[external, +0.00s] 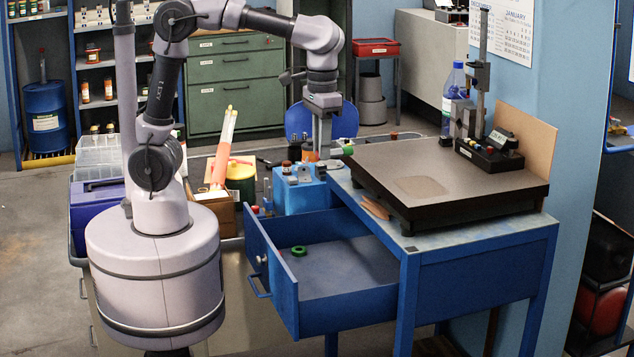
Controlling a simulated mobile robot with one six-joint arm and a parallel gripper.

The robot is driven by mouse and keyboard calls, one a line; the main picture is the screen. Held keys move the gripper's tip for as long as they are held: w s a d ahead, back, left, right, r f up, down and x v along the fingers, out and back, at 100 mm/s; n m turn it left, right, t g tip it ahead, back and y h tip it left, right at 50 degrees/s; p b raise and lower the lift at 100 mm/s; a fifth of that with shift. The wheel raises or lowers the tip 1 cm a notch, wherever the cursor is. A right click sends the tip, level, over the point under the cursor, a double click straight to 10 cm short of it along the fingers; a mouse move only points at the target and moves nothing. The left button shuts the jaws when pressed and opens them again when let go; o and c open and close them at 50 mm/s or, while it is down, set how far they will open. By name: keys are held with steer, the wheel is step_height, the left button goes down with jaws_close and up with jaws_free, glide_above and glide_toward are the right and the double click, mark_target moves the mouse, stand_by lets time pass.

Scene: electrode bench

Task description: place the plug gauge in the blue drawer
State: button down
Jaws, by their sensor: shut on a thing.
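My gripper (325,151) points down above the blue block behind the bench, left of the dark surface plate. It is shut on what looks like the plug gauge (348,142), whose green end sticks out to the right of the fingers. The rest of the gauge is hard to make out against the clutter. The blue drawer (340,309) is pulled open to the left from under the bench, below and in front of my gripper. A small green ring (299,251) lies inside near its back left; most of the drawer floor is bare.
The surface plate (460,170) carries a height gauge (480,90) on a dark base. A blue holder block (299,193) with small parts stands behind the drawer.

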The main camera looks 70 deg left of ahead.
steer(key=s+d+f+b, duration=0.2)
steer(key=s, duration=0.2)
step_height(320, 180, down, 39)
steer(key=b, duration=0.4)
steer(key=shift+a+f+b, duration=0.15)
steer(key=shift+f+b, duration=0.05)
steer(key=shift+b, duration=0.2)
steer(key=shift+r, duration=0.2)
steer(key=shift+f, duration=0.15)
steer(key=c, duration=1.7)
jaws_free()
steer(key=o, duration=0.4)
